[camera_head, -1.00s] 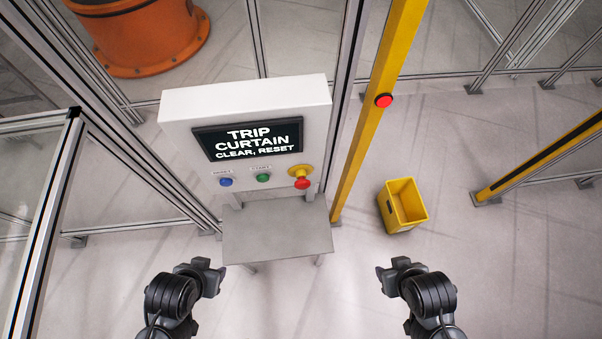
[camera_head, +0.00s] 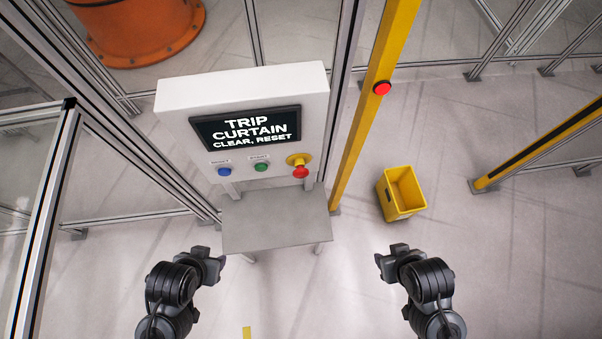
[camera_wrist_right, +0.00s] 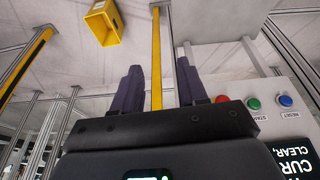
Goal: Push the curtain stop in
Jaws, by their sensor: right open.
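A round red button (camera_head: 382,88) sits on the upright yellow post (camera_head: 362,135) right of the control panel. A second red button (camera_head: 300,172) on a yellow base is at the panel's lower right. My right gripper (camera_head: 384,264) is low in the head view, well apart from the post and panel. In the right wrist view its two fingers (camera_wrist_right: 160,88) are apart and empty, with the yellow post behind the gap. The post's button does not show there. My left gripper (camera_head: 215,262) is low on the left, touching nothing; its finger gap is unclear.
The white panel (camera_head: 175,97) reads "TRIP CURTAIN CLEAR, RESET" and has blue (camera_head: 224,172) and green (camera_head: 261,167) buttons. A grey shelf (camera_head: 275,225) is below it. A yellow bin (camera_head: 403,193) stands on the floor right of the post. Framed fencing surrounds the area.

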